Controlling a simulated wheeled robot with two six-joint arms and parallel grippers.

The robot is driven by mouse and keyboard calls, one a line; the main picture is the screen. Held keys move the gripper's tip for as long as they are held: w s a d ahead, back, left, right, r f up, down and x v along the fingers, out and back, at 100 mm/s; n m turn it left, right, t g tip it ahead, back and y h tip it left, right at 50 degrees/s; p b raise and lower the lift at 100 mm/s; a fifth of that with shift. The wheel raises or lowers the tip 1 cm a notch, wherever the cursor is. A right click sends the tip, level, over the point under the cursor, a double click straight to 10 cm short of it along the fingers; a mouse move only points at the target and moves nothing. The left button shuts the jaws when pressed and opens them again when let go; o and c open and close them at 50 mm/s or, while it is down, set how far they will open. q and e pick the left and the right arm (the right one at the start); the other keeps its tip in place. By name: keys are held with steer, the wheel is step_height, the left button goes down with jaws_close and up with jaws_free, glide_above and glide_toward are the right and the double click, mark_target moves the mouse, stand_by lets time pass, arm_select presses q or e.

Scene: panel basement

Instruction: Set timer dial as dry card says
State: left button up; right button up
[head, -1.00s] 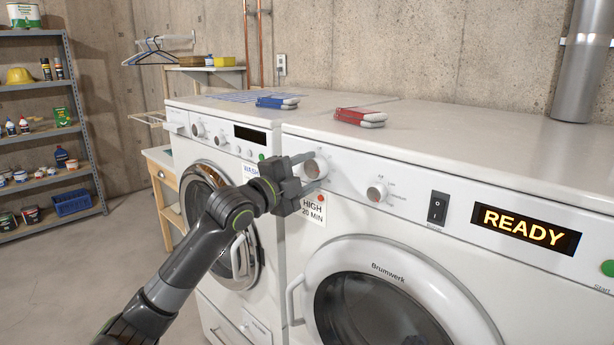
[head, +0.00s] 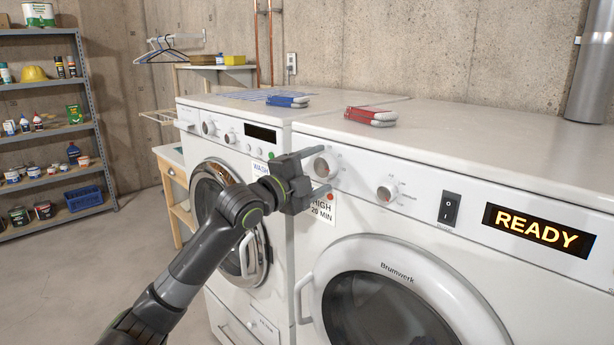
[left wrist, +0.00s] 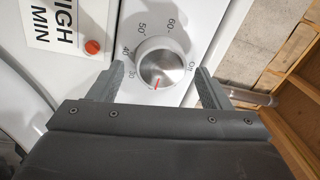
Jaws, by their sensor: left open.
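The dryer's timer dial (head: 326,165) is a round white knob with a silver face, at the left of the dryer panel. In the left wrist view the timer dial (left wrist: 161,66) has a red mark pointing down in the picture, past the 30, toward marks hidden by my gripper. 60, 50, 40 and what looks like Off show around it. My left gripper (head: 319,171) is open, its fingers on either side of the dial; contact cannot be told. The left gripper (left wrist: 160,72) also shows there. The dry card (head: 322,211) reads HIGH 20 MIN, its left edge hidden by my gripper.
A second knob (head: 386,193), a black switch (head: 449,209) and a READY display (head: 537,231) lie right of the dial. The washer (head: 222,137) stands left. Red (head: 370,116) and blue (head: 287,101) objects lie on top.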

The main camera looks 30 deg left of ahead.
arm_select(q)
steer(key=p+v, duration=1.5)
steer(key=v, duration=0.2)
steer(key=shift+s, duration=0.2)
stand_by(0.5)
steer(key=shift+r, duration=0.1)
stand_by(0.4)
